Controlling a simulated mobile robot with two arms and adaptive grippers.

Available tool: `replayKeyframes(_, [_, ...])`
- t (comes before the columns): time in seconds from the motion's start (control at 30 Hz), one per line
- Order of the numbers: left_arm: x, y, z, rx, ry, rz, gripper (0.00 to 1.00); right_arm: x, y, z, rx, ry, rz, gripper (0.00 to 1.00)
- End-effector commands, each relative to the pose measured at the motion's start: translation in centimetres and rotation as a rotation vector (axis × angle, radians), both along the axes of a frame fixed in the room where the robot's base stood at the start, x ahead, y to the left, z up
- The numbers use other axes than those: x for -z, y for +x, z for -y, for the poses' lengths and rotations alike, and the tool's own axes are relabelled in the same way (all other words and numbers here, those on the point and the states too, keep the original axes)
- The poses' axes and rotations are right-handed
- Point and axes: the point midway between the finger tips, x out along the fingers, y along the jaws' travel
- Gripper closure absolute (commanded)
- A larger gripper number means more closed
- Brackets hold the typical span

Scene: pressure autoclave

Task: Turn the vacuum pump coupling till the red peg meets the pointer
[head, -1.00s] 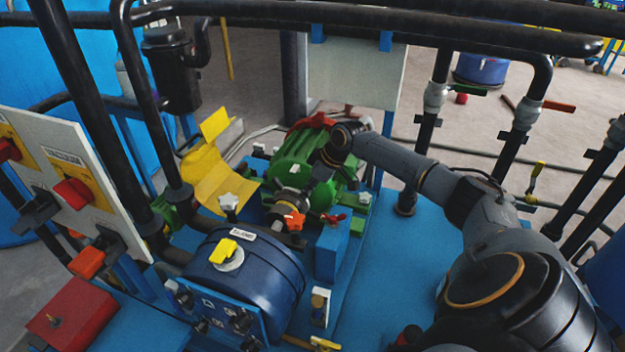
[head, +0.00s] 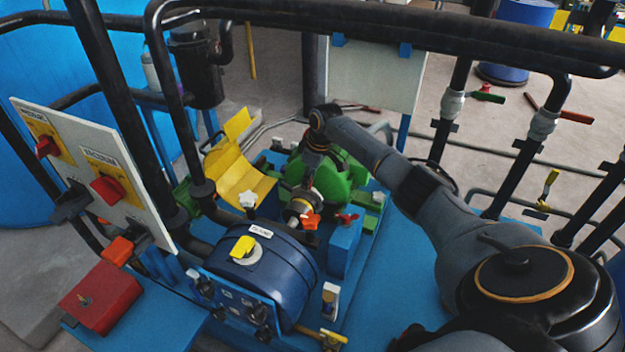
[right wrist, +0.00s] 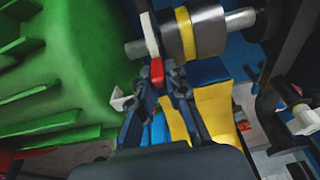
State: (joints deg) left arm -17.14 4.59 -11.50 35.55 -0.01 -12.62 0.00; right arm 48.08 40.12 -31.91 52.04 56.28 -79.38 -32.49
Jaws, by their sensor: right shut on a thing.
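The vacuum pump coupling (right wrist: 196,32) is a grey metal cylinder with a yellow band, on a shaft at the top of the right wrist view. The red peg (right wrist: 157,70) sits at its left end, beside a pale plate. My right gripper (right wrist: 163,80) is shut on the red peg, its dark fingers reaching up from below. In the head view the coupling (head: 302,205) lies between the green motor and the blue tank, and my right gripper (head: 303,186) is above it, partly blended with dark parts. I cannot clearly identify the pointer. My left gripper is out of view.
The green motor (head: 342,180) stands close behind the coupling, and the yellow open guard (head: 242,185) is to its left. The blue tank (head: 262,270) with a yellow knob is in front. Black pipes (head: 400,30) cross above.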

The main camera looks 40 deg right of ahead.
Motion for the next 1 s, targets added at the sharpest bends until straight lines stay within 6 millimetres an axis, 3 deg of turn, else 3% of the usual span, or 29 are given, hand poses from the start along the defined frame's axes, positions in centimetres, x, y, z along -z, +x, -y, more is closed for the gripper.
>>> replayKeyframes(0.03, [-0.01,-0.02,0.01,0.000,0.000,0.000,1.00,-0.48,0.69,-0.52,-0.002,0.010,0.022,1.00])
replayKeyframes(0.47, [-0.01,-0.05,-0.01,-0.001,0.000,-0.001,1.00,-0.46,0.77,-0.62,-0.003,0.011,0.023,1.00])
replayKeyframes(0.5, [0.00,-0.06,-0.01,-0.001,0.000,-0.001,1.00,-0.46,0.77,-0.63,-0.004,0.011,0.023,0.83])
replayKeyframes(0.6, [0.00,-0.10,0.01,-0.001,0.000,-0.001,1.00,-0.41,0.71,-0.56,-0.003,0.010,0.021,0.63])
replayKeyframes(1.0, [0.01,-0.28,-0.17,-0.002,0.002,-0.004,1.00,-0.71,0.29,-0.16,0.000,0.004,0.010,0.62])
